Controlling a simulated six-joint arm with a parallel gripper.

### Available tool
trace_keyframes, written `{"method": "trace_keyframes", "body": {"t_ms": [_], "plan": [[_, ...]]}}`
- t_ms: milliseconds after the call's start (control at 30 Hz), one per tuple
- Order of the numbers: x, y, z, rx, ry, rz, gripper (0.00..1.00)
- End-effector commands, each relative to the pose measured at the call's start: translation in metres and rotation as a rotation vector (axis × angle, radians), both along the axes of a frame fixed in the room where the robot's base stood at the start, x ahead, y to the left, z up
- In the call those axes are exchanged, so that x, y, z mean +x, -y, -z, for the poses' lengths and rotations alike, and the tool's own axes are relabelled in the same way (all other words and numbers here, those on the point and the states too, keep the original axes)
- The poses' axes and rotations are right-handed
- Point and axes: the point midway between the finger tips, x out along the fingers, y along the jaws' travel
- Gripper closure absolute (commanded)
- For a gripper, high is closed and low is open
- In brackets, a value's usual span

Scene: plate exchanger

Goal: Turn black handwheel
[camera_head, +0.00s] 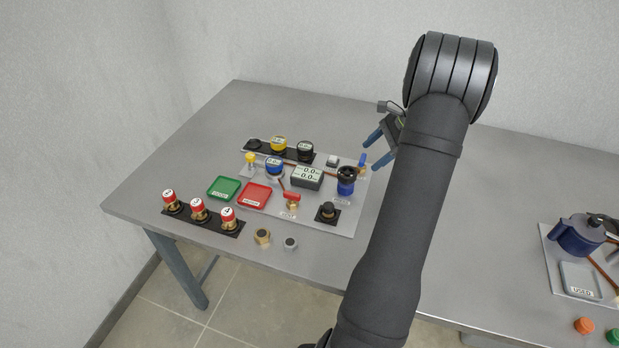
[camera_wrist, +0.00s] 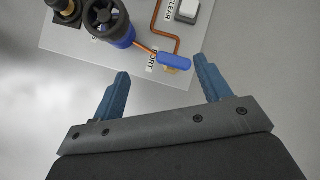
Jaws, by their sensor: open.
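The black handwheel (camera_head: 347,173) sits on top of a blue cylindrical body near the right edge of the grey panel (camera_head: 335,225). In the wrist view the handwheel (camera_wrist: 104,14) shows at the top left, with spokes and a round rim. My gripper (camera_head: 370,154) is open and empty, just beyond the panel's right edge. It is apart from the handwheel. In the wrist view, the gap between my fingers (camera_wrist: 162,68) is over the panel's edge, and a blue lever handle (camera_wrist: 174,60) shows between the fingertips.
A copper pipe (camera_wrist: 156,30) and a white button box (camera_wrist: 187,10) lie near the handwheel. A black knob (camera_head: 328,210), a display box (camera_head: 306,177) and a red-handled valve (camera_head: 292,199) stand on the panel. The table to the right of my arm is clear up to a second panel (camera_head: 556,270).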

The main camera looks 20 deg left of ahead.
Motion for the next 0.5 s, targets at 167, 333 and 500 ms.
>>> {"method": "trace_keyframes", "body": {"t_ms": [167, 333, 500], "plan": [[-0.007, -0.010, -0.016, -0.016, 0.113, -0.181, 0.30], [-0.023, -0.025, -0.046, -0.047, 0.326, -0.569, 0.30], [-0.041, -0.038, -0.079, -0.070, 0.521, -1.007, 0.30]]}}
